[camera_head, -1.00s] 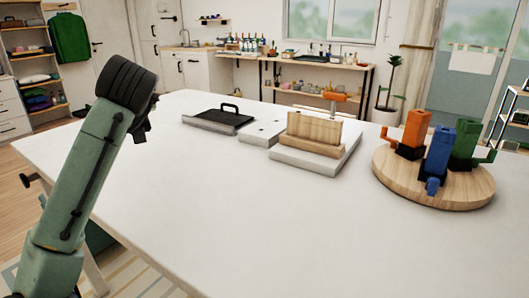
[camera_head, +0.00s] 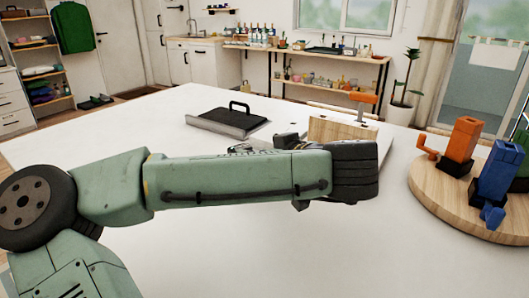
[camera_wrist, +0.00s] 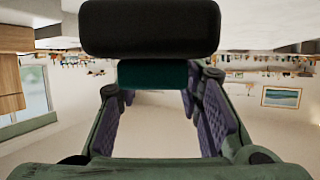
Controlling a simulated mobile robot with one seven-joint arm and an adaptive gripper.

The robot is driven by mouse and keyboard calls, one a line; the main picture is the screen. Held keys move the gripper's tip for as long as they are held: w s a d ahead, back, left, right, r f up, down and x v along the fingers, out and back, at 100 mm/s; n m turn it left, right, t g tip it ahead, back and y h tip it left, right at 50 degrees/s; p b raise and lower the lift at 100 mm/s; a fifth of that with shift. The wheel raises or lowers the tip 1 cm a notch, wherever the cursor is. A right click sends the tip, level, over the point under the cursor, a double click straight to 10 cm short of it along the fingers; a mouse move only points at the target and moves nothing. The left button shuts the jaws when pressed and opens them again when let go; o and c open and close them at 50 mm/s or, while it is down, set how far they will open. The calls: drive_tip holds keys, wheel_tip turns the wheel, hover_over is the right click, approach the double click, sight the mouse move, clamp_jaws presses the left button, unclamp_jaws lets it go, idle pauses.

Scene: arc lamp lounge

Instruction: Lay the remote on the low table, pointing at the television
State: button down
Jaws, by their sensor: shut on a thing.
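In the wrist view my gripper (camera_wrist: 160,88) has its two purple-padded fingers on either side of a dark thing (camera_wrist: 150,28), and it is shut on it. That thing shows a wide black rounded bar above a dark teal part between the fingers. I cannot tell from its shape whether it is the remote. In the head view my arm reaches across the white table and its black wrist hides most of the gripper. No television and no separate remote can be made out in the head view. I cannot tell whether the white table (camera_head: 150,128) is the low table.
On the table, a black handled plate on a grey base (camera_head: 228,119) stands behind my arm, beside a wooden block (camera_head: 335,128). At right, a round wooden board (camera_head: 440,205) bears orange (camera_head: 462,140) and blue (camera_head: 497,168) blocks with handles. A framed picture or screen (camera_wrist: 281,96) shows in the wrist view.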

drive_tip(key=w+a+p, duration=0.1)
drive_tip(key=w, duration=0.3)
drive_tip(key=w+a, duration=0.2)
drive_tip(key=w, duration=0.2)
drive_tip(key=w+a+f+p, duration=0.1)
drive_tip(key=w+a, duration=0.1)
drive_tip(key=w, duration=0.2)
drive_tip(key=shift+a+p, duration=0.1)
drive_tip(key=shift+p, duration=0.25)
drive_tip(key=shift+w+a, duration=0.1)
drive_tip(key=shift+w, duration=0.05)
drive_tip(key=shift+f+p, duration=0.3)
drive_tip(key=shift+f, duration=0.1)
drive_tip(key=shift+f+p, duration=0.4)
drive_tip(key=shift+f, duration=1.05)
drive_tip(key=shift+f, duration=0.15)
drive_tip(key=c, duration=1)
unclamp_jaws()
